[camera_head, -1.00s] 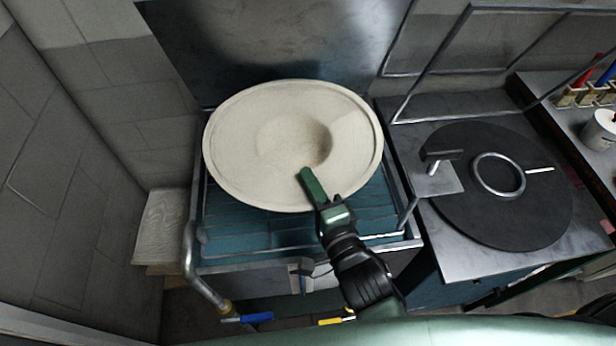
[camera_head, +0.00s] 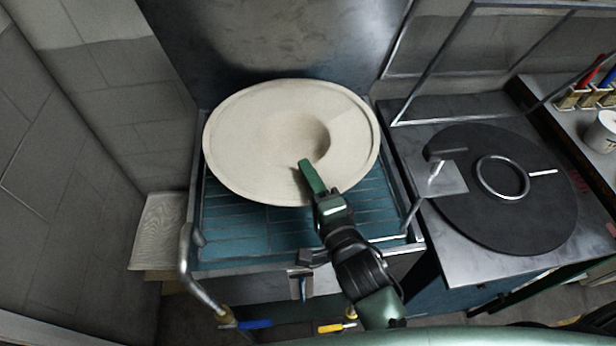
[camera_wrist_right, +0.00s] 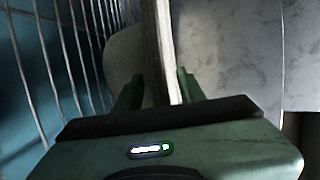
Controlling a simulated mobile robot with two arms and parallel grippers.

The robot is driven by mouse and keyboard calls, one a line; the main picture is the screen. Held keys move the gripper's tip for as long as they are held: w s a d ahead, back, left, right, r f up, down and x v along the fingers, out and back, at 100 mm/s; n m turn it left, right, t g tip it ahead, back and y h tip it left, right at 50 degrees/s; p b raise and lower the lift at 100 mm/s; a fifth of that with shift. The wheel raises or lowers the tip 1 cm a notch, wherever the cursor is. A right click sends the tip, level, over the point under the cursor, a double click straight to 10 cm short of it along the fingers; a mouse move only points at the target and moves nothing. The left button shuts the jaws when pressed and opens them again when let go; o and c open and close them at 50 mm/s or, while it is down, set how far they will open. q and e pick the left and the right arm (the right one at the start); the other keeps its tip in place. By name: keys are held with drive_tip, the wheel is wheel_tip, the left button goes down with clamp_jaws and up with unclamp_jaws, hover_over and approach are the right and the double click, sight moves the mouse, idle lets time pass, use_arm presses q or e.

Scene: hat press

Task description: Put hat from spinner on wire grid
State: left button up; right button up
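The cream hat (camera_head: 255,135) is over the wire grid (camera_head: 225,225), brim up and its hollow facing up. My right gripper (camera_head: 311,178) is at the hat's near brim, with one green finger on top and the other hidden beneath. In the right wrist view the brim (camera_wrist_right: 162,45) runs between the two fingers (camera_wrist_right: 158,92), and the rounded crown bulges towards the grid bars. I cannot tell whether the crown touches the bars. The spinner, a black disc (camera_head: 530,220) with a metal ring, is empty at the right. My left gripper is not in view.
A metal back panel (camera_head: 270,45) rises behind the grid. A bent pipe (camera_head: 190,265) stands at the grid's front left corner. A metal frame (camera_head: 440,55) and a small post (camera_head: 437,170) are at the right. A white cup (camera_head: 603,132) stands far right.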

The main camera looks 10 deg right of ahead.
drive_tip(key=shift+r, duration=0.25)
drive_tip(key=f+b+v, duration=0.1)
drive_tip(key=b+v, duration=0.1)
drive_tip(key=v, duration=1)
drive_tip(key=shift+r, duration=0.35)
